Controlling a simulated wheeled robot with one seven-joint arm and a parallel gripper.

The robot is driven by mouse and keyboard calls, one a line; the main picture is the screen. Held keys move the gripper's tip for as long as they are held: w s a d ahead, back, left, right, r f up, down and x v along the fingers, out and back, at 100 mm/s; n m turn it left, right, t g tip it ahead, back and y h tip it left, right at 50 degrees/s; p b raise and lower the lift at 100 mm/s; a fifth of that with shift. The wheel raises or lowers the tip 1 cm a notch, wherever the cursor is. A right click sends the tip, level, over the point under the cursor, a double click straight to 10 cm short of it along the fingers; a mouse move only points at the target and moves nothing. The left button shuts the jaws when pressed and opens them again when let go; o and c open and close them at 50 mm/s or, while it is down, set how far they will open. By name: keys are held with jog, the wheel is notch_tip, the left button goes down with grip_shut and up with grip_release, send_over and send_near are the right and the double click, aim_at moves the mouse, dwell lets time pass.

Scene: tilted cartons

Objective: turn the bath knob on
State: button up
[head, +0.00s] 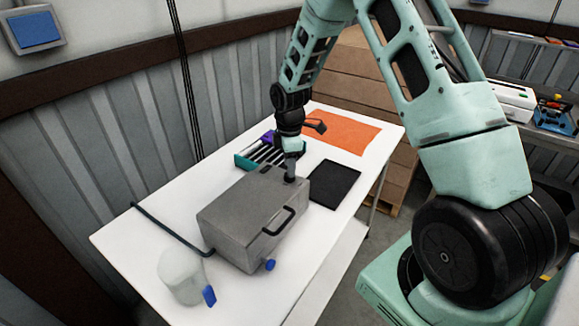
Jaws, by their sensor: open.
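A grey metal box (240,225), which looks like the bath, stands on the white table (125,240). It has a dark handle (280,222) on its side. A small blue knob (270,265) sits low at its near end. I cannot tell which way the knob is turned. My gripper (290,178) points down at the far end of the box's top, well away from the knob. It is open, with no object visible in it. Its fingertips are small here, and I cannot tell whether they touch the box.
A whitish cylindrical container (181,276) with a blue part stands near the box's near end. A dark hose (170,228) runs to the box. A rack (262,152), a black mat (334,184) and an orange mat (345,131) lie farther back. The table's front left is clear.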

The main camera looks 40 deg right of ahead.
jog(key=shift+f, duration=1.45)
jog(key=c, duration=0.7)
